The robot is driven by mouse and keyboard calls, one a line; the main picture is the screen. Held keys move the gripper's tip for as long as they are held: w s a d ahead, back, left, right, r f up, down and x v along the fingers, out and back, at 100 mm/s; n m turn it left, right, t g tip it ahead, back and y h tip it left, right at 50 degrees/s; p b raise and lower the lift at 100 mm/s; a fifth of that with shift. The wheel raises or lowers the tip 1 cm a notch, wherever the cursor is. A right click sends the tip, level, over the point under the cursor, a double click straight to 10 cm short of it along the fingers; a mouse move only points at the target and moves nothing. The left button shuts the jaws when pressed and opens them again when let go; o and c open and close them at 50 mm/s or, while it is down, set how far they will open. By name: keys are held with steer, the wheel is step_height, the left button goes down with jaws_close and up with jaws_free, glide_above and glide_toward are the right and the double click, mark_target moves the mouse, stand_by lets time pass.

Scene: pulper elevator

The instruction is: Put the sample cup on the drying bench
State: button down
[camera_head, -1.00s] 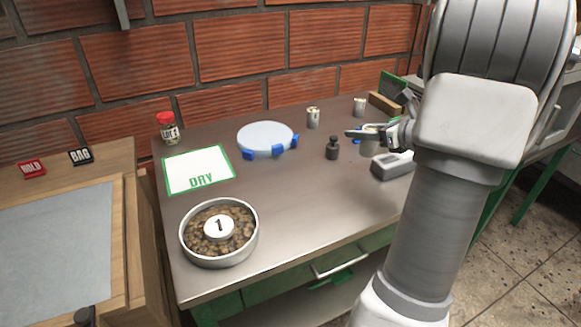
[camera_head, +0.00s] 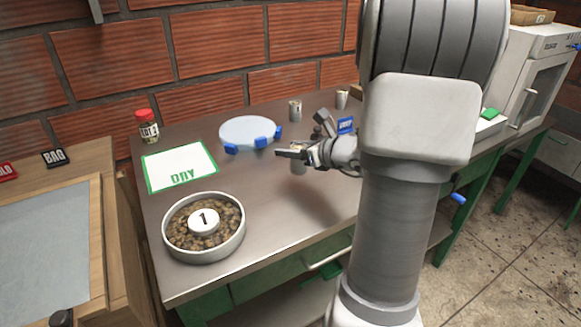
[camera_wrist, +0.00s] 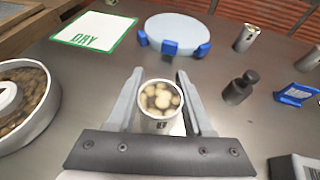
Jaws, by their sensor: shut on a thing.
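The sample cup (camera_wrist: 160,98), a small metal cup filled with pale beans, is between the two fingers of my gripper (camera_wrist: 161,88) in the wrist view. My gripper is shut on it and also shows in the head view (camera_head: 296,156), where the cup (camera_head: 298,165) is partly hidden by the fingers. The cup looks upright and appears to be held above the metal-topped bench (camera_head: 262,215). A white card with a green border reading DRY (camera_head: 180,166) lies on the bench to the left of my gripper; it is also in the wrist view (camera_wrist: 95,30).
A bowl of beans marked 1 (camera_head: 232,245) stands in front of the card. A red-lidded jar (camera_head: 148,127) and a round pale disc with blue clips (camera_head: 247,130) are behind. Two cups (camera_head: 295,111) (camera_head: 342,99) stand farther back. A dark weight (camera_wrist: 239,88) is right of my gripper.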

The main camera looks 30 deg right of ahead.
steer(key=shift+a+f+b, duration=0.15)
steer(key=shift+f+b, duration=0.65)
steer(key=shift+f, duration=1.25)
steer(key=shift+f, duration=0.25)
steer(key=shift+c, duration=1.5)
jaws_free()
steer(key=shift+r, duration=0.1)
steer(key=shift+r, duration=0.1)
steer(key=shift+r, duration=0.2)
steer(key=p+v, duration=0.3)
steer(key=v, duration=0.9)
steer(key=shift+f, duration=0.2)
